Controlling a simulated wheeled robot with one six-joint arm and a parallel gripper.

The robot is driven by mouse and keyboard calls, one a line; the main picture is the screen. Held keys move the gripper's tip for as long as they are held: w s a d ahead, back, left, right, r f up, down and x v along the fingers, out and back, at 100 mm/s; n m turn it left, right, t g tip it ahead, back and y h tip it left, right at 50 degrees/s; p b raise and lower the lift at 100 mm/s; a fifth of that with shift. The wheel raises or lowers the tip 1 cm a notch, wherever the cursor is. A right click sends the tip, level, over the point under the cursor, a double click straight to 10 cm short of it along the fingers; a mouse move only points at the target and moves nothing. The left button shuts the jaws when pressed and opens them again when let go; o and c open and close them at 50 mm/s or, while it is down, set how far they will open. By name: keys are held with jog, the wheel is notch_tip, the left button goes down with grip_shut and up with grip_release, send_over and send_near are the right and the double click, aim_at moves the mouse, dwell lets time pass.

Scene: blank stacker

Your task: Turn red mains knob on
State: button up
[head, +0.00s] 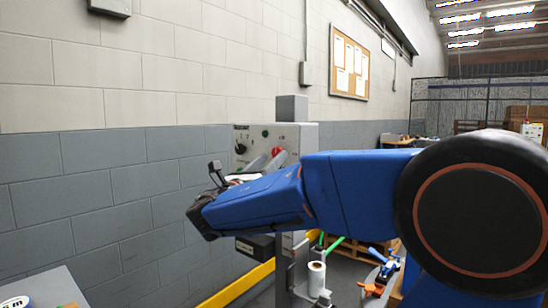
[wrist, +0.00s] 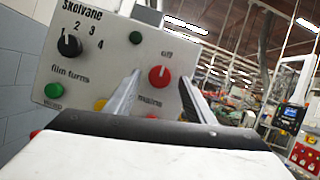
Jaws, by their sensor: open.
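The red knob (wrist: 159,76) is on the pale control panel (wrist: 205,58), with a small light mark near its upper part. It also shows in the head view (head: 277,151), partly behind my gripper fingers. My gripper (wrist: 160,84) is open, with one finger on each side of the knob in the wrist view. The fingertips reach toward the panel. I cannot tell whether they touch the knob. In the head view my gripper (head: 263,162) is in front of the panel, partly hidden by my arm.
A black selector knob (wrist: 70,45), a green button (wrist: 54,90) and a yellow button (wrist: 100,104) are on the same panel. A yellow rail (head: 238,287) runs along the floor side. A grey block wall (head: 80,205) is at left.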

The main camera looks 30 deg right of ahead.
jog(key=shift+x, duration=1.25)
jog(key=c, duration=1.1)
jog(key=shift+o, duration=0.2)
